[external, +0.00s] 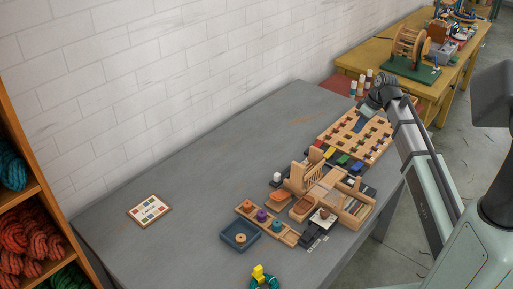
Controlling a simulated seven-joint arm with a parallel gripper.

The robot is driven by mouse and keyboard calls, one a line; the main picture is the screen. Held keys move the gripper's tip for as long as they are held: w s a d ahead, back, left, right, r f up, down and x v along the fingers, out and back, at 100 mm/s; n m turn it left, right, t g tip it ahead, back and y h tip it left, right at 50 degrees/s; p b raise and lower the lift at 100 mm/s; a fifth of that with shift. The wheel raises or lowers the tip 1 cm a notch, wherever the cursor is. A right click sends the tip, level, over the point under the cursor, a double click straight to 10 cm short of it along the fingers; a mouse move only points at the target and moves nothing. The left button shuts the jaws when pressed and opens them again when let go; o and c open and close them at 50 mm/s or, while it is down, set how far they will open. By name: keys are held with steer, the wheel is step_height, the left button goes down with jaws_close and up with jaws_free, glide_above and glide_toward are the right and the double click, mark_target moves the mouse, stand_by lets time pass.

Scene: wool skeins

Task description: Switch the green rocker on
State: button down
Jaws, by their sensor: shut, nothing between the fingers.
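A row of small coloured pieces lies on a dark strip along the front edge of the pegboard-like wooden board. The green one (343,159), which looks like the green rocker, sits between a yellow piece (329,153) and a blue piece (356,166). It is too small to tell which way it is tipped. My gripper (368,109) is at the end of my arm, above the far part of the wooden board, up and to the right of the green rocker and apart from it. It is shut and empty; its fingertips are small and hard to make out.
The slotted wooden board (341,126) lies behind the row. A wooden rack (306,176) and trays stand just in front. A blue tray (228,236), a colour card (149,210) and a yellow-topped item (258,272) lie farther left.

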glide_toward(340, 161)
steer(key=x, duration=0.2)
steer(key=w+x, duration=0.1)
steer(key=x, duration=0.2)
steer(key=shift+d, duration=0.1)
steer(key=shift+f, duration=0.7)
steer(key=shift+s+a+f+t+h, duration=0.3)
steer(key=shift+s+a+f, duration=0.05)
steer(key=shift+s+a, duration=0.05)
steer(key=shift+w, duration=0.15)
steer(key=shift+d, duration=0.1)
steer(key=shift+w+d+r, duration=0.2)
steer(key=shift+w+d, duration=0.25)
steer(key=shift+w, duration=0.05)
